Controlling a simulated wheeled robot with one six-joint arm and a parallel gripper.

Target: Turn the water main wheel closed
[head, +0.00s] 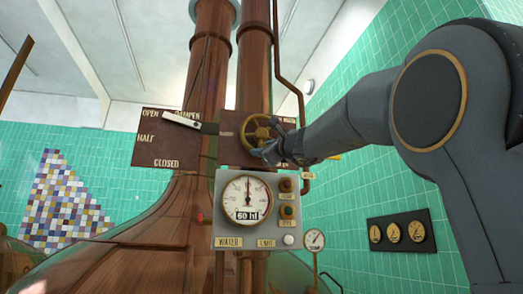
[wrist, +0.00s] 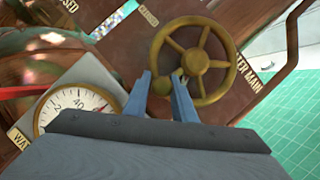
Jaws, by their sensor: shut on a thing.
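The water main wheel is a brass-coloured handwheel (wrist: 195,62) with several spokes, mounted on a brown plate (wrist: 130,60). Part of the lettering "TER MAIN" shows to its right in the wrist view. In the head view the wheel (head: 257,117) sits in front of the right copper pipe. My gripper (wrist: 164,84) is at the wheel's lower left edge in the wrist view, its two blue fingers shut on the rim there. In the head view my gripper (head: 262,151) covers the wheel's lower right part.
A grey gauge panel (head: 226,178) reading 60 hl, with buttons, sits just below the wheel. A damper board (head: 150,128) with a pale lever (head: 182,120) is to the left. A small round gauge (head: 314,239) and a dark three-dial panel (head: 399,231) are at right.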

